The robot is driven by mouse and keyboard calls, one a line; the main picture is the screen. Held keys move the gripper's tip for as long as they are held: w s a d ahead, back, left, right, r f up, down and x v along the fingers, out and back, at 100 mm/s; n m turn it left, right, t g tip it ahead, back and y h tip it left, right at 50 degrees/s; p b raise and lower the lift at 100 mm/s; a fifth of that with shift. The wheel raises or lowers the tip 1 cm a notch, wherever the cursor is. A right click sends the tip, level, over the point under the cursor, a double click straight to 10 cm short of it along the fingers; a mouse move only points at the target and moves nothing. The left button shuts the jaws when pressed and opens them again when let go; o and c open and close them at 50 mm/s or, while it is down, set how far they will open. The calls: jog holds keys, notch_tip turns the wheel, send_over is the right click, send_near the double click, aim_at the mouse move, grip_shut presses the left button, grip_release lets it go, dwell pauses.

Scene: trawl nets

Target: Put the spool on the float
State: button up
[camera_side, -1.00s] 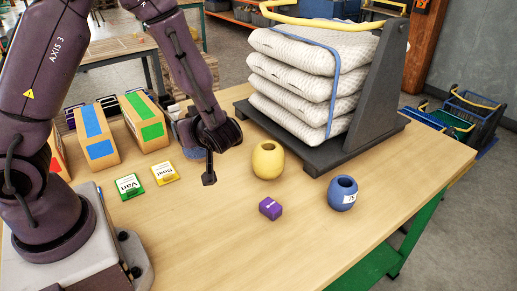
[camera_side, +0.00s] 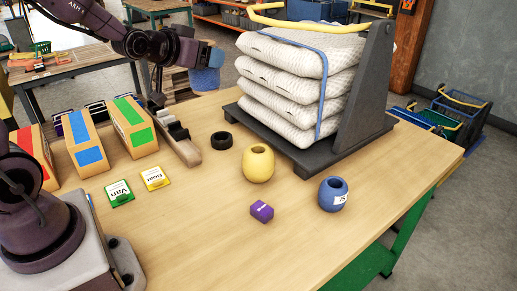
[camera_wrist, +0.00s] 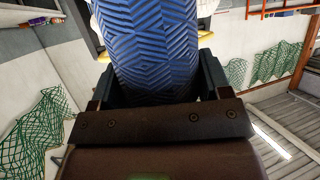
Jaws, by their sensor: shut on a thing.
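A blue spool (camera_wrist: 150,40) with a ribbed, wound surface fills the upper middle of the wrist view, between the jaws of my gripper (camera_wrist: 156,78). My gripper (camera_side: 196,62) is shut on it. In the side view the spool (camera_side: 207,75) is held high above the table's back left edge. A round yellow float-like body (camera_side: 258,166) with a hole in its top stands on the table, right of and below the gripper. A similar blue one (camera_side: 333,196) with a white label stands farther right. I cannot tell which is the float meant. Nothing rests on either.
A black ring (camera_side: 221,141) lies left of the yellow body, and a small purple box (camera_side: 262,211) in front. Several tall boxes (camera_side: 133,127) and two cards (camera_side: 155,178) are at the left. White sacks (camera_side: 290,90) fill a dark stand behind. The front middle is clear.

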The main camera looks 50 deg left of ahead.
jog(key=shift+s+d+m+h, duration=0.15)
jog(key=shift+d+m+h, duration=0.25)
jog(key=shift+h, duration=0.1)
jog(key=s+d+f+m+h, duration=0.3)
jog(key=d+f+m+h, duration=0.2)
jog(key=d+h, duration=0.15)
send_over(259, 149)
notch_tip(259, 149, down, 9)
jog(key=shift+a+f+t+y, duration=0.1)
jog(key=shift+f+t+y, duration=0.25)
jog(key=shift+f, duration=1.5)
jog(key=shift+f, duration=0.2)
jog(key=o, duration=1)
